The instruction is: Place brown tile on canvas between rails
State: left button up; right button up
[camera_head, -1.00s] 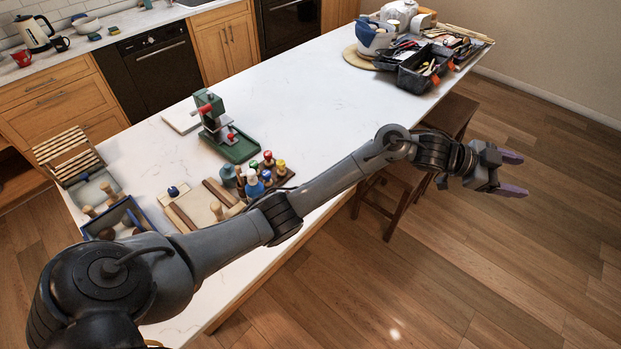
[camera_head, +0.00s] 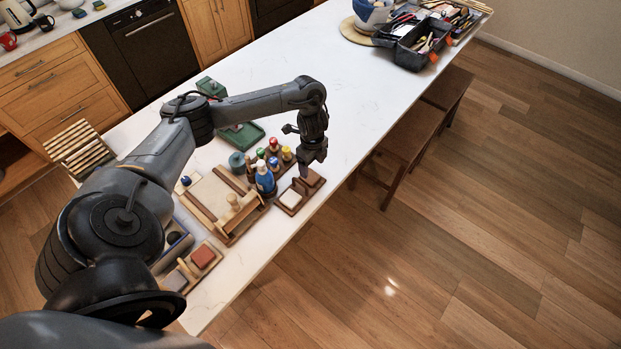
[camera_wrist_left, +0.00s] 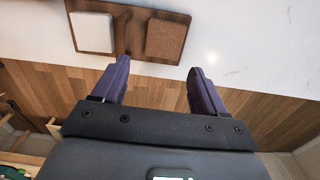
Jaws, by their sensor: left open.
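The brown tile (camera_head: 313,177) sits in a small wooden tray at the table's front edge, beside a white tile (camera_head: 290,198). The brown tile (camera_wrist_left: 166,40) also shows whole in the left wrist view. My left gripper (camera_head: 305,168) points down above this tray. In the wrist view its two fingers (camera_wrist_left: 160,72) are open and empty, apart from the tile. The canvas (camera_head: 208,193) is a pale sheet on a board to the left, between dark wooden rails (camera_head: 229,180). A wooden roller (camera_head: 240,209) lies across the board's near end. My right gripper is not in view.
Another tray with a reddish block (camera_head: 203,255) lies near left. A green press base (camera_head: 243,135) stands behind my arm. The table's far right stretch is clear up to a black toolbox (camera_head: 420,45).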

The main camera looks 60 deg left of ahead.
aim_at(313, 178)
pick_arm(q)
jog(key=shift+w+f+b, duration=0.2)
jog(key=shift+f+b, duration=0.15)
jog(key=shift+f, duration=3.3)
jog(key=c, duration=0.9)
jog(key=shift+c, duration=0.2)
jog(key=shift+r, duration=0.15)
